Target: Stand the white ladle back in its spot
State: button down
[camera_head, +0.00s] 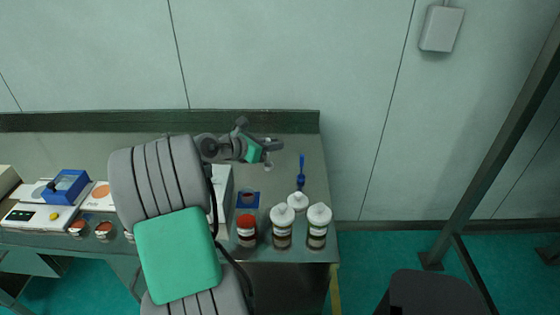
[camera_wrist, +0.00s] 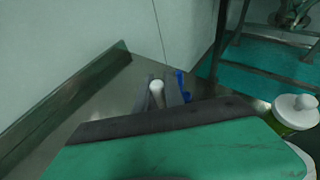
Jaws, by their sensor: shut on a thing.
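My gripper (camera_head: 272,146) is over the steel bench, toward its back right part. In the wrist view, the grey fingers of my gripper (camera_wrist: 158,92) are shut on the white ladle (camera_wrist: 157,87), whose pale rounded end shows between them. The rest of the ladle is mostly hidden by the fingers and by my green-padded wrist. In the head view only a small pale bit shows below the fingers. A blue upright utensil (camera_head: 301,172) stands on the bench right of my gripper; it also shows in the wrist view (camera_wrist: 181,86). I cannot make out the ladle's spot.
Several white-lidded jars (camera_head: 318,226) and a red-capped jar (camera_head: 247,230) stand at the bench's front right. A small blue square item (camera_head: 248,199) lies behind them. A blue-topped device (camera_head: 66,186) is at the left. Bare bench (camera_head: 280,181) lies below my gripper.

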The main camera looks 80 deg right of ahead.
jog(key=shift+s+d+f+p, duration=0.15)
jog(key=shift+d+f, duration=0.8)
jog(key=shift+f, duration=0.6)
jog(key=shift+s+d+f+p, duration=0.2)
jog(key=shift+d+f, duration=0.7)
jog(key=shift+f, duration=0.6)
jog(key=shift+s+d+f+p, duration=0.15)
jog(key=shift+d+f, duration=0.8)
jog(key=shift+f, duration=0.6)
jog(key=shift+f, duration=0.2)
jog(key=c, duration=1.4)
grip_release()
jog(key=shift+c, duration=0.2)
jog(key=shift+r, duration=0.25)
jog(key=b+v, duration=0.1)
jog(key=v, duration=1.1)
jog(key=shift+f, duration=0.15)
